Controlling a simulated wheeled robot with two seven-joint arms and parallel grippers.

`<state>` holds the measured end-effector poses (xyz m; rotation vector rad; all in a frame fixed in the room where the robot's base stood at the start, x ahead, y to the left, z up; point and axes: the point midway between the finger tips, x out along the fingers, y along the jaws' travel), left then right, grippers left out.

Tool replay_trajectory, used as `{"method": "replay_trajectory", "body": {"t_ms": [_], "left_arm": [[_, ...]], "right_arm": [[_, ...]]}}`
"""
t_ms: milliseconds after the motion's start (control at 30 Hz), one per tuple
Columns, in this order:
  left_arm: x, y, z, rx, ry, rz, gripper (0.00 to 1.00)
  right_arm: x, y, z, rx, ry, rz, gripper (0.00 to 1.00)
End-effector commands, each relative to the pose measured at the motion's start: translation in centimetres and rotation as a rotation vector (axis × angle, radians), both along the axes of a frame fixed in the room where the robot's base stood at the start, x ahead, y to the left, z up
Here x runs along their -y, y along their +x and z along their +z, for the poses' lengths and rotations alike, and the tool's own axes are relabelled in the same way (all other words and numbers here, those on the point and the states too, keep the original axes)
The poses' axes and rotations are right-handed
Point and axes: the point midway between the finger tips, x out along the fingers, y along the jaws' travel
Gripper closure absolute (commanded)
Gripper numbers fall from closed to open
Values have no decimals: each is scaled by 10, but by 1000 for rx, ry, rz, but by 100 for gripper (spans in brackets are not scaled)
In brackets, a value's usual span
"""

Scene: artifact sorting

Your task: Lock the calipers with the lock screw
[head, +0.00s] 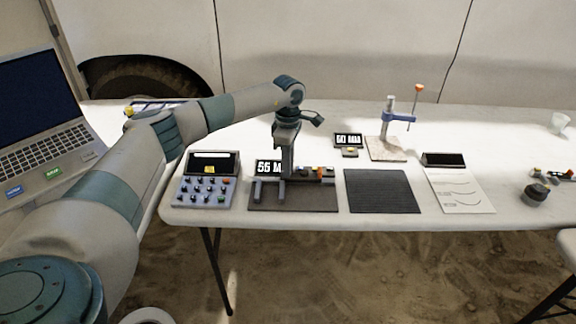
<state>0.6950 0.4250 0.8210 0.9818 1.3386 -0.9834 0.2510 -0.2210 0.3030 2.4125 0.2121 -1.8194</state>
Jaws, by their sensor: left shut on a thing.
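The calipers (310,173) lie across the dark mat (265,204) at the table's front, with a white readout showing "55 M" and the rest covered. Small green and orange-red parts show at their right end. I cannot tell which part is the lock screw. My left gripper (287,172) points down over the middle of the calipers and is shut on them. Its fingers and wrist hide the middle, so the exact part held is hidden. My right gripper is not in view.
A grey button box (206,190) stands left of the mat. A black pad (382,191) and a paper sheet (462,191) lie to the right. Behind are a stand (388,147) and a small display (348,140). A laptop (42,110) is at left.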

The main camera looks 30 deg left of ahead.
Motion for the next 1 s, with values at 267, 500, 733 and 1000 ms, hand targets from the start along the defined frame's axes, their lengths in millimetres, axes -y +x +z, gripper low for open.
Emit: {"method": "replay_trajectory", "body": {"t_ms": [267, 500, 733, 1000], "left_arm": [[0, 1, 1, 3, 0, 2, 66], [0, 1, 3, 2, 0, 1, 66], [0, 1, 21, 4, -1, 2, 66], [0, 2, 67, 6, 0, 2, 66]], "right_arm": [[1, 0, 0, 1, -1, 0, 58], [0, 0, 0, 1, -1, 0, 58], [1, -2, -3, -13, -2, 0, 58], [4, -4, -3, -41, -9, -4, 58]]}}
